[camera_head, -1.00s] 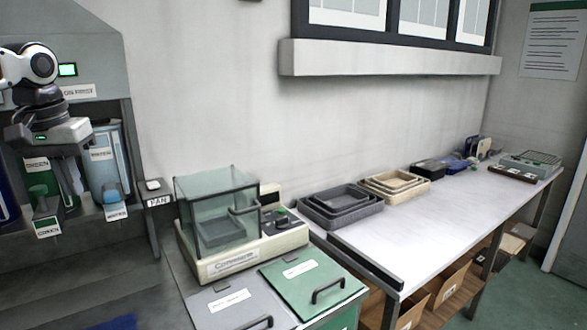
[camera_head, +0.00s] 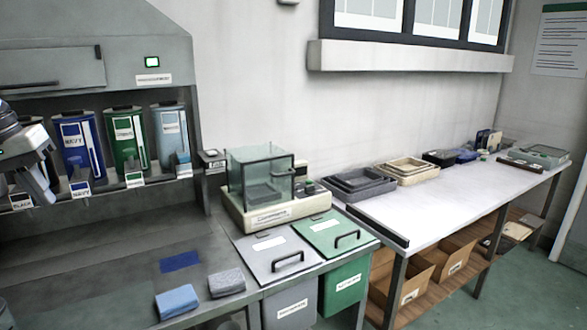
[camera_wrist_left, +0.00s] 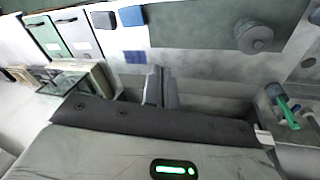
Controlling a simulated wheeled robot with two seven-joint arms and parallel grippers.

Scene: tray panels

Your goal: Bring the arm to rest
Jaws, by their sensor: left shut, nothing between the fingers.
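My left gripper (camera_head: 42,184) is at the left edge of the head view, pointing down in front of the dispenser shelf. It is apart from everything there. In the left wrist view its fingers (camera_wrist_left: 158,84) are together with nothing between them, above the grey bench (camera_head: 95,265). A light blue block (camera_head: 177,300) and a grey block (camera_head: 226,282) lie on the bench, clear of the gripper. My right gripper does not show.
Navy (camera_head: 80,145), green (camera_head: 127,138) and pale blue (camera_head: 171,135) dispensers stand behind the bench. A glass-walled balance (camera_head: 262,180) stands behind a grey lid (camera_head: 270,258) and a green lid (camera_head: 325,232). The white table (camera_head: 430,205) holds nested trays (camera_head: 360,184) at its back.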

